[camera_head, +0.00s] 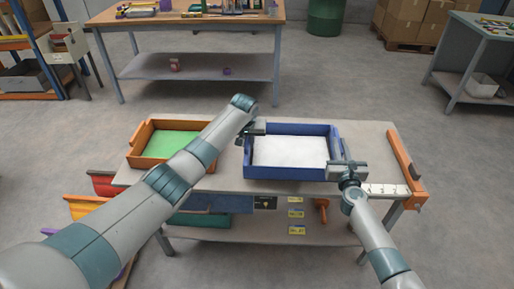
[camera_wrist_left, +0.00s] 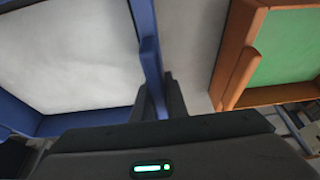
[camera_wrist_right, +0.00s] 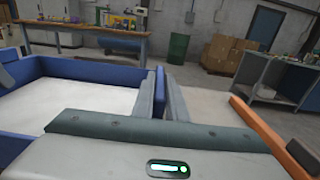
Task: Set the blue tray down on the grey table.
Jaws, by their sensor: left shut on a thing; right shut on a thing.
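The blue tray (camera_head: 290,173), with a white floor inside, is at the middle of the grey table (camera_head: 375,139). It looks level; from these views I cannot tell whether its bottom touches the table top. My left gripper (camera_head: 250,131) is shut on the tray's left wall, which also shows in the left wrist view (camera_wrist_left: 148,50). My right gripper (camera_head: 345,163) is shut on the tray's right wall, seen in the right wrist view (camera_wrist_right: 159,90). The tray's underside is hidden.
An orange tray with a green floor (camera_head: 133,150) stands at the table's left, close beside the blue tray. An orange rail (camera_head: 405,165) edges the right end, with a numbered white strip (camera_head: 385,190) near it. Coloured bins (camera_head: 88,208) sit at the lower left.

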